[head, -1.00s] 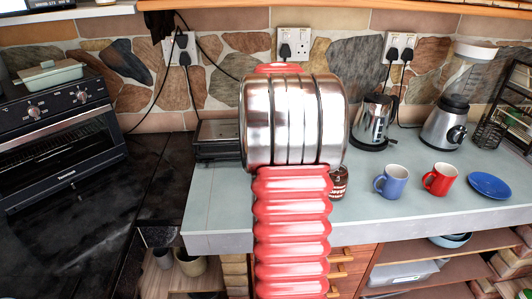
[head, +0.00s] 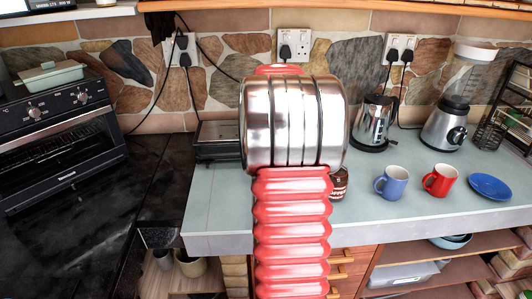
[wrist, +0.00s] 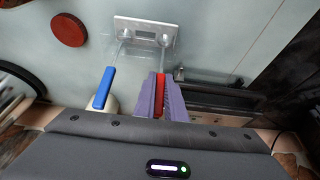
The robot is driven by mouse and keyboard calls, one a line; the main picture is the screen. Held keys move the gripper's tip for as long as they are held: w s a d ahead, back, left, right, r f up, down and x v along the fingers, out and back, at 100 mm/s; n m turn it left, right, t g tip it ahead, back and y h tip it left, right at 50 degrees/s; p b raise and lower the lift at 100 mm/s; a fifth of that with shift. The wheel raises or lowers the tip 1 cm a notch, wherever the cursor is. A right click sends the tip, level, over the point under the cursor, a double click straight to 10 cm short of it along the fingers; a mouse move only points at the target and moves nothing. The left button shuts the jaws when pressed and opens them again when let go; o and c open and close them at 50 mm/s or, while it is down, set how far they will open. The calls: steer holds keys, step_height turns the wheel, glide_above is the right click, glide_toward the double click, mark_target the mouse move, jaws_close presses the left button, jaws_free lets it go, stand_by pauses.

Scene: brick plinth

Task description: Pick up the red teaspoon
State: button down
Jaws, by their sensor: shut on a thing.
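In the wrist view, my gripper (wrist: 161,103) has its two purple fingers shut on the red handle of the red teaspoon (wrist: 160,82). Only part of the handle shows between the fingers. A thin metal shank runs from it up toward a metal holder plate (wrist: 158,32) with openings. A blue-handled utensil (wrist: 104,88) stands at the left of my fingers, apart from them, its shank also at the plate. I cannot tell whether the red teaspoon is clear of the holder. In the head view, my arm hides the gripper and the spoon.
On the grey counter (head: 420,210) stand a jar (head: 339,184), a blue mug (head: 392,183), a red mug (head: 440,180), a blue plate (head: 490,186), a kettle (head: 374,122) and a blender (head: 447,122). A toaster (head: 217,139) is behind my arm's left. The counter's front left is clear.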

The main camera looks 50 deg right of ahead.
step_height(320, 180, up, 10)
steer(key=shift+r, duration=0.1)
stand_by(0.5)
steer(key=shift+s+d, duration=0.1)
stand_by(0.5)
